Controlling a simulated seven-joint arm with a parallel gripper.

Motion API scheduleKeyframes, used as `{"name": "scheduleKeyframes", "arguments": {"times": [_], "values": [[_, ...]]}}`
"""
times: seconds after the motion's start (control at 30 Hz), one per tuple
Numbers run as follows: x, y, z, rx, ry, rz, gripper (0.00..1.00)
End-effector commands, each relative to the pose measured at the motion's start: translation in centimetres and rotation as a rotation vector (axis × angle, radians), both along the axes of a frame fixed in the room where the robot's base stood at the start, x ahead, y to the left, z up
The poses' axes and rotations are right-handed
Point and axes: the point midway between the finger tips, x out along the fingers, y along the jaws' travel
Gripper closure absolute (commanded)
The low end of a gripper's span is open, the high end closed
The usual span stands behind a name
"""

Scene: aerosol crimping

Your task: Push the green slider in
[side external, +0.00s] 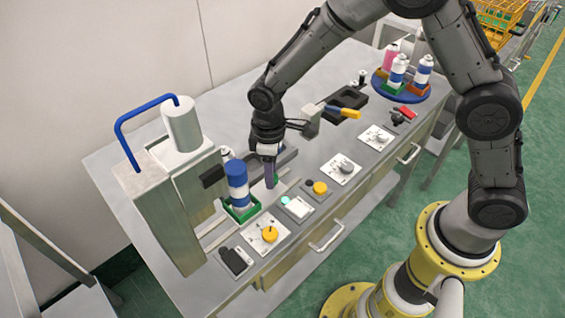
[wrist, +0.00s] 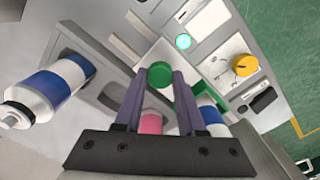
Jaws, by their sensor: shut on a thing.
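A round green knob (wrist: 160,75) sits between the tips of my gripper (wrist: 160,82) in the wrist view, and the fingers are closed on it. In the side view my gripper (side external: 270,180) reaches down to the bench, with a little green (side external: 276,181) showing beside the fingertips. A green square holder (side external: 241,212) stands just left of my gripper, at the press, with a blue and white can (side external: 237,184) upright in it. Part of a green holder also shows in the wrist view (wrist: 187,108), just right of the fingers. The base of the knob is hidden.
The grey press (side external: 168,200) with a blue pipe stands left of the holder. Control plates with a yellow knob (side external: 269,235) and a lit button (side external: 284,199) line the bench's front. A yellow-handled tool (side external: 343,112) and a blue turntable (side external: 412,92) with cans stand farther right.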

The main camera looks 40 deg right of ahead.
Motion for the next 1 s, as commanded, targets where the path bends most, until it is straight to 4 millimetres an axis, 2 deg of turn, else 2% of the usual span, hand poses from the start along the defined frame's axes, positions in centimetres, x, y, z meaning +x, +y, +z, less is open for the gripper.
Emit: {"name": "scheduleKeyframes", "arguments": {"times": [0.03,0.2,0.4,0.57,0.87,0.9,1.0], "values": [[0.2,1.2,0.1,0.003,-0.007,0.007,1.00],[0.2,4.3,0.1,0.003,-0.007,0.006,1.00],[0.2,7.1,0.2,0.003,-0.007,0.004,1.00],[0.2,7.9,0.2,0.004,-0.008,0.001,1.00],[0.2,8.2,0.2,0.010,-0.011,0.001,1.00],[0.2,8.3,0.2,0.010,-0.011,0.001,0.54],[0.1,8.2,0.2,0.009,-0.010,0.002,0.36]]}}
